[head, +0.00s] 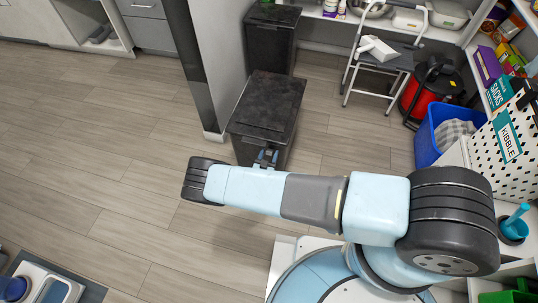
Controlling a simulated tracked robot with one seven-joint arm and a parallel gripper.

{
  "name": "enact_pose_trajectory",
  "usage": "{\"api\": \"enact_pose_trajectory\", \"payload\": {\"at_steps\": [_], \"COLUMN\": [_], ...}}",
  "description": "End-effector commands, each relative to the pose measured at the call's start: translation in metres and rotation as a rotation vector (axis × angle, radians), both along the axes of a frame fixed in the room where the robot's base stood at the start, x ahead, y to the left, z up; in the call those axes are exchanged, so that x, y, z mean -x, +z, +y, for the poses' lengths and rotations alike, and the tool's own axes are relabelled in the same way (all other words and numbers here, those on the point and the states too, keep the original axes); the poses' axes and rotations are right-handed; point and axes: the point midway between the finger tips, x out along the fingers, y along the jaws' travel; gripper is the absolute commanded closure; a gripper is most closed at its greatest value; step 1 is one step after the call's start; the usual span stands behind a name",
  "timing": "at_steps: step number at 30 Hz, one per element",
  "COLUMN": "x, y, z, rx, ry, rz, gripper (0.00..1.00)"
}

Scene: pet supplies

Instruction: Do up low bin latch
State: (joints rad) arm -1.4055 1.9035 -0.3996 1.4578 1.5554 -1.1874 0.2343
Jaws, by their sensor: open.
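A black bin (267,102) with a flat, scuffed lid stands on the floor beside the wall end, in the middle of the head view. Its lid looks down on the body. My gripper (266,156) is at the bin's near front edge, just below the lid rim, and is open. The arm hides much of the bin's front. The latch cannot be made out behind my gripper, so I cannot tell whether it is done up or whether I touch it.
A second black bin (271,35) stands behind. A step stool (386,62), a red vacuum (424,92) and a blue crate (428,136) are at the right. A wall post (216,75) adjoins the near bin. The floor (95,130) at left is clear.

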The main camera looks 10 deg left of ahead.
Motion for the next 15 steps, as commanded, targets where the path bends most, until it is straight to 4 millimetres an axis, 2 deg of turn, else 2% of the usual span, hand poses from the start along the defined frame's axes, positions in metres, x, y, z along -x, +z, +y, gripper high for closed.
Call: {"api": "enact_pose_trajectory", "payload": {"at_steps": [2, 15], "x": [0.0001, 0.0005], "y": [0.0, -0.0001], "z": [-0.0001, -0.0005], "rx": [0.0, 0.001], "ry": [0.0, -0.001], "rz": [0.0, 0.0], "gripper": [0.44, 0.87]}}
